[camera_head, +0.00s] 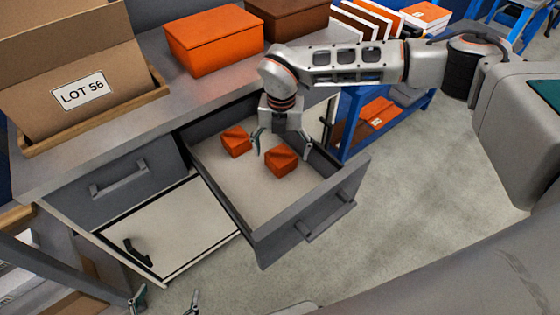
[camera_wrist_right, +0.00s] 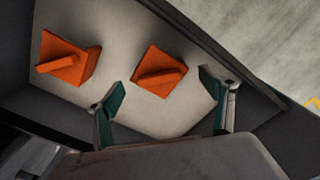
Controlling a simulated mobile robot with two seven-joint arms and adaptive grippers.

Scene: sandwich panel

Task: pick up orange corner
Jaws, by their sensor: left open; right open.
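Two orange corner pieces lie apart in the open drawer. One orange corner (camera_head: 281,160) is nearer the drawer front and the other orange corner (camera_head: 236,141) is farther left. My right gripper (camera_head: 282,149) is inside the drawer space, pointing down and open. In the right wrist view, the nearer corner (camera_wrist_right: 158,72) shows between the open fingertips (camera_wrist_right: 163,83), and the other corner (camera_wrist_right: 68,60) lies outside them to the left. I cannot tell whether a finger touches either piece. My left gripper (camera_head: 167,297) is open and empty at the bottom left, partly cut off.
The pulled-out drawer (camera_head: 308,230) has raised walls around the pieces. The grey worktop (camera_head: 130,120) carries a cardboard LOT 56 box (camera_head: 82,93), an orange box (camera_head: 212,42) and a brown box (camera_head: 287,18). A blue shelf (camera_head: 349,120) stands behind. Floor right of the drawer is clear.

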